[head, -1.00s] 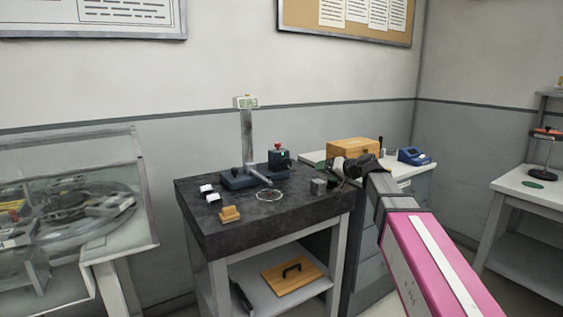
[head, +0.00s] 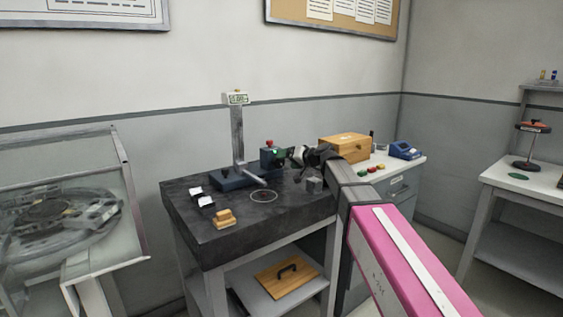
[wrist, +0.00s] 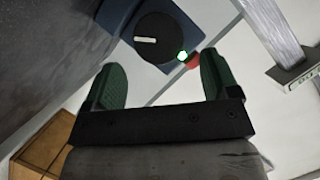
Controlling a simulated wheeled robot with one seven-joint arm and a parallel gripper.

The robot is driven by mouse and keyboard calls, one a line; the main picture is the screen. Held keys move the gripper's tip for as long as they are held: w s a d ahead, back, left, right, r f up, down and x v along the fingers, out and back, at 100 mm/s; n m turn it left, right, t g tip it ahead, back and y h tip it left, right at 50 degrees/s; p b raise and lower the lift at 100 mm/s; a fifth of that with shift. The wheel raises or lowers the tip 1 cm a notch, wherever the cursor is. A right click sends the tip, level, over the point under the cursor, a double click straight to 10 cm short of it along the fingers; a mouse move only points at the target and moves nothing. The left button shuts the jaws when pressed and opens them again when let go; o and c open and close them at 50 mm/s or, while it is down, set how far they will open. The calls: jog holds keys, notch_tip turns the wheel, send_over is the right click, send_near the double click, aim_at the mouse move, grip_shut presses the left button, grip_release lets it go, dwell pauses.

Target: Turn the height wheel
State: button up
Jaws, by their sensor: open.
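A round black wheel (wrist: 160,38) with a white mark sits on a blue box in the wrist view. A green light (wrist: 182,56) and a red part (wrist: 193,63) are beside it. In the head view the blue box (head: 269,158) stands on the dark stone table, right of the height gauge's column (head: 238,135); the wheel cannot be made out there. My gripper (wrist: 160,82) is open and empty, its green fingers apart, with the wheel ahead between and beyond the tips. In the head view my gripper (head: 300,155) is just right of the box.
The stone table (head: 215,232) holds a small grey block (head: 314,185) below my gripper, white-topped black pieces and tan blocks (head: 225,217). A wooden box (head: 344,147) and blue device (head: 405,150) stand on the bench behind. The table's front is mostly clear.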

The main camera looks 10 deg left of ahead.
aim_at(282, 160)
jog(key=shift+x, duration=1.9)
jog(key=shift+c, duration=0.3)
jog(key=c, duration=0.9)
jog(key=shift+o, duration=0.2)
jog(key=shift+s, duration=0.1)
jog(key=n+h, duration=0.1)
jog(key=n, duration=0.1)
jog(key=n+t+h, duration=0.1)
jog(key=shift+s+a+r+n, duration=0.15)
jog(key=shift+s+a+n, duration=0.1)
jog(key=shift+n, duration=0.15)
jog(key=shift+s+n+t+h, duration=0.1)
jog(key=shift+n+t+h, duration=0.6)
jog(key=shift+n+t, duration=0.5)
jog(key=shift+n, duration=0.3)
